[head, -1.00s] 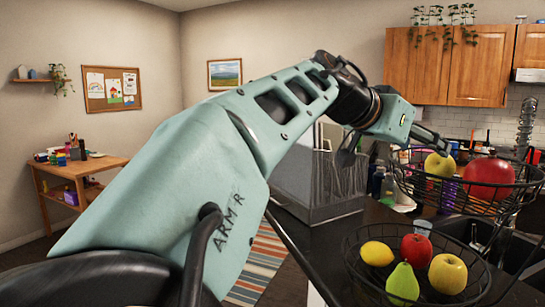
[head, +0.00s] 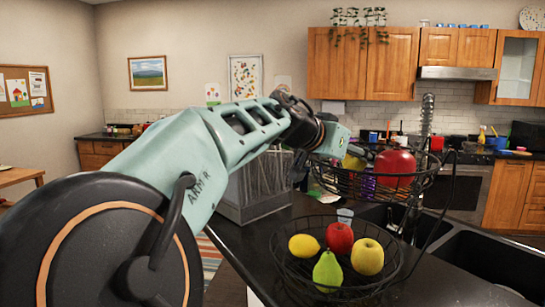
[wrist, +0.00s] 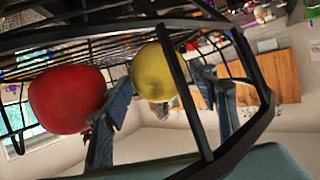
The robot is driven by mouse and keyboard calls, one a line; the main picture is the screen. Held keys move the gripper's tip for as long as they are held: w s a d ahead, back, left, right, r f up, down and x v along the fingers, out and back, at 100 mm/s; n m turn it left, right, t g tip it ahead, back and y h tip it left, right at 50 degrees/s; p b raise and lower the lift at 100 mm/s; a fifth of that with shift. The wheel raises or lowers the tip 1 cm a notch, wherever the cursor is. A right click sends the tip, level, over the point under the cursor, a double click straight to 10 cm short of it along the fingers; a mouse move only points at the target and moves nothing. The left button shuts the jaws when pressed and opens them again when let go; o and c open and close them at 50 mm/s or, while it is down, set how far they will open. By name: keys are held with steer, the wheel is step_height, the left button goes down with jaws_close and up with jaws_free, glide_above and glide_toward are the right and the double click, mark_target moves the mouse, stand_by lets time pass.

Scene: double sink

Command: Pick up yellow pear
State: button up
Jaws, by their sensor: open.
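A yellow-green pear (head: 327,272) stands in the lower wire basket (head: 275,265), at its front. A rounder yellow fruit (head: 354,162) lies in the upper wire basket (head: 425,182); I cannot tell whether it is a pear or an apple. My gripper (wrist: 165,88) is open, with its fingers on either side of this yellow fruit (wrist: 153,72) in the wrist view. Whether they touch it is unclear. Basket wires cross in front of the fingers. In the head view my gripper is partly hidden by my arm and the basket.
A red apple (head: 395,167) sits beside the yellow fruit in the upper basket. The lower basket also holds a lemon (head: 304,246), a red apple (head: 339,238) and a yellow apple (head: 367,257). A grey rack (head: 253,190) stands behind. The double sink (head: 482,262) is at right.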

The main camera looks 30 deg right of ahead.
steer(key=shift+d, duration=0.1)
steer(key=shift+c, duration=0.6)
steer(key=c, duration=1)
